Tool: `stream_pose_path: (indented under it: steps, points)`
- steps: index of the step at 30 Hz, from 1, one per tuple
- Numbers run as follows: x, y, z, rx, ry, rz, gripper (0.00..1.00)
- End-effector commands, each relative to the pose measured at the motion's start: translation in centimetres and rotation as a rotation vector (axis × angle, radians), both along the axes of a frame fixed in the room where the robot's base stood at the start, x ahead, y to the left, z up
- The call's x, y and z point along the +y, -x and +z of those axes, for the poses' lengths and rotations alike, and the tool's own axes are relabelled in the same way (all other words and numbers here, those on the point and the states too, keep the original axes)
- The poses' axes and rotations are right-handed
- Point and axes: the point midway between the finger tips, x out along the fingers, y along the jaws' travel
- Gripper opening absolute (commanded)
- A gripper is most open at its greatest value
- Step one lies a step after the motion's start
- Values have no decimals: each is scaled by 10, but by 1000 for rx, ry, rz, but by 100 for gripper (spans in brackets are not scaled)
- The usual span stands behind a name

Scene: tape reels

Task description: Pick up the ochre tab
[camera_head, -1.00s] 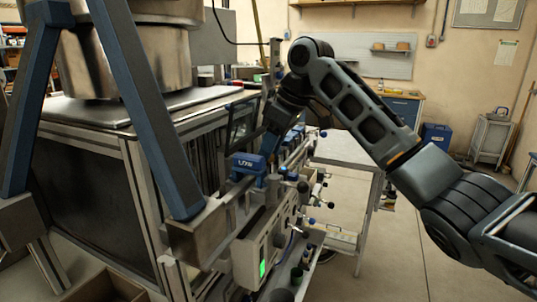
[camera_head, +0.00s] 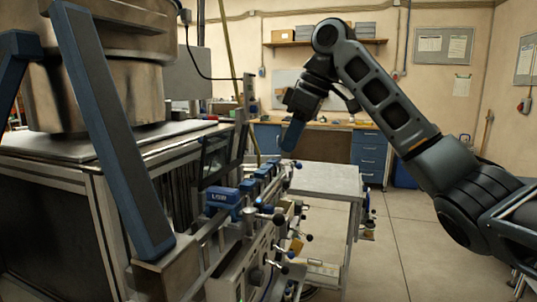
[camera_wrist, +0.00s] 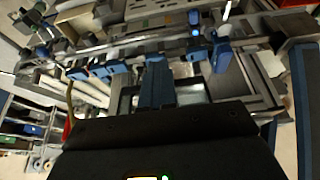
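I cannot make out an ochre tab with certainty. A small yellowish patch (camera_head: 297,245) shows low on the far side of the rail of fittings in the head view, too small to identify. My gripper (camera_head: 292,136) hangs in the air, blue fingers pointing down, above the far end of the rail. In the wrist view the blue fingers (camera_wrist: 157,85) look like one block in front of the dark gripper body, so the gap between them cannot be judged. Nothing held shows.
A blue block marked USB (camera_head: 222,196) and several blue clamps sit along the rail. Black-knobbed levers (camera_head: 278,219) stick out from it. A metal-topped table (camera_head: 325,178) stands behind. A slanted blue-grey post (camera_head: 112,130) stands at left. The floor at right is clear.

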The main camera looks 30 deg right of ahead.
Motion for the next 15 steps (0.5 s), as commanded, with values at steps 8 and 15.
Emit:
stream_pose_path:
  steps: [8,15]
  points:
    - [-13,8,9,0,0,-1,0]
    - [-12,8,9,0,0,-1,0]
